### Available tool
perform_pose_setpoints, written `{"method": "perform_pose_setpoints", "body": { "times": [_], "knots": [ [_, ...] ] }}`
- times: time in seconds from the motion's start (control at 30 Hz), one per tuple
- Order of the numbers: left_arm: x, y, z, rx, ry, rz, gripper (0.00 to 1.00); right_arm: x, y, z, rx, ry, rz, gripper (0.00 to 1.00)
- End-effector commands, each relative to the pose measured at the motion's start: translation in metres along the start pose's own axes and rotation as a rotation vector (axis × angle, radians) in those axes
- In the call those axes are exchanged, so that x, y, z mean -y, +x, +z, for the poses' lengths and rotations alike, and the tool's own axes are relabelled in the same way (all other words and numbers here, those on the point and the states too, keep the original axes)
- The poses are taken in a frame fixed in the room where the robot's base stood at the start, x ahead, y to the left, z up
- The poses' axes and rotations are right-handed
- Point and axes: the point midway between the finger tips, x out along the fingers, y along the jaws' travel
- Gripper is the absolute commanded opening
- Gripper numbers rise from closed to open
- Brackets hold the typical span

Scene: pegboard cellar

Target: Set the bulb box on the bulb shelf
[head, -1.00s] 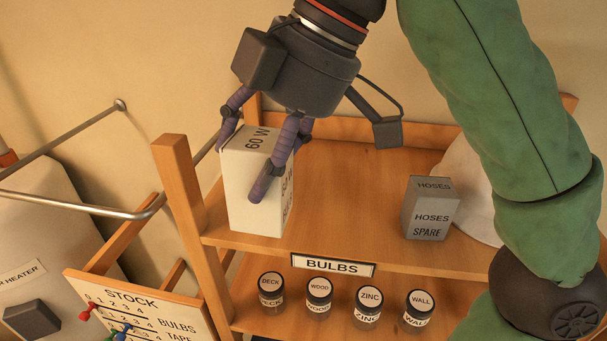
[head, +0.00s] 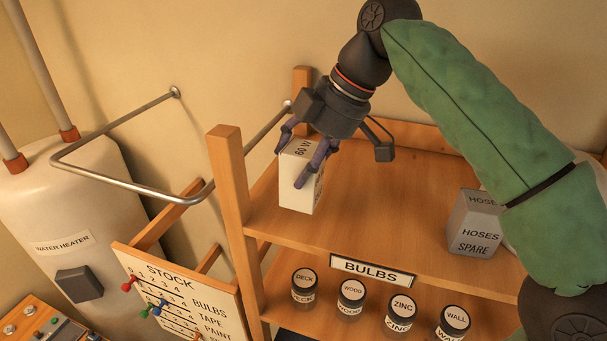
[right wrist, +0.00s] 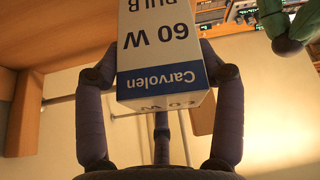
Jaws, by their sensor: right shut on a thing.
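The bulb box (head: 296,190) is a white carton marked "60 W" on top. It is upright over the left end of the upper wooden shelf (head: 385,215), whose front edge bears the "BULBS" label (head: 372,271). Whether its base touches the board, I cannot tell. My right gripper (head: 301,163) is shut on the box from above. In the right wrist view the box (right wrist: 165,50) shows "Carvolen" on a blue band, with dark fingers on both sides. My left gripper is out of view.
A grey "HOSES SPARE" box (head: 474,228) stands on the same shelf at the right. Several labelled jars (head: 351,297) stand on the shelf below. A wooden post (head: 235,200) and a metal rail (head: 125,180) are at the left. The middle of the upper shelf is clear.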

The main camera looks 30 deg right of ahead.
Motion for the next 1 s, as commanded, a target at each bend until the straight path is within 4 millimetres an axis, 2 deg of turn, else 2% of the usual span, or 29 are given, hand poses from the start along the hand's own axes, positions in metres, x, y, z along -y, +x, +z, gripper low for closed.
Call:
{"method": "perform_pose_setpoints", "body": {
  "times": [0.17, 0.33, 0.63, 0.67, 0.7, 0.73, 1.0],
  "knots": [
    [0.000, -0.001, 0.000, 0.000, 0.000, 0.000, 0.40, -0.010, 0.013, 0.007, 0.002, 0.004, 0.000, 0.25],
    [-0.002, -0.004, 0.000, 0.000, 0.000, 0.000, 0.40, -0.005, 0.032, 0.017, 0.000, 0.001, 0.001, 0.25],
    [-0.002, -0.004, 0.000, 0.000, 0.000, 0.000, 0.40, -0.004, 0.038, 0.019, 0.000, 0.000, 0.000, 0.25],
    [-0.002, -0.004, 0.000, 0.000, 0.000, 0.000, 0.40, -0.004, 0.038, 0.019, 0.001, 0.000, -0.001, 0.78],
    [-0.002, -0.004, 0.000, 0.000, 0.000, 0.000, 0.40, -0.004, 0.038, 0.019, 0.001, 0.000, -0.001, 0.89],
    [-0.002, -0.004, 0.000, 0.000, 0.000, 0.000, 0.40, -0.004, 0.038, 0.019, 0.001, 0.000, -0.001, 0.96],
    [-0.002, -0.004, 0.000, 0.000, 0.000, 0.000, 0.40, -0.004, 0.038, 0.018, 0.000, 0.000, 0.001, 0.96]
  ]
}}
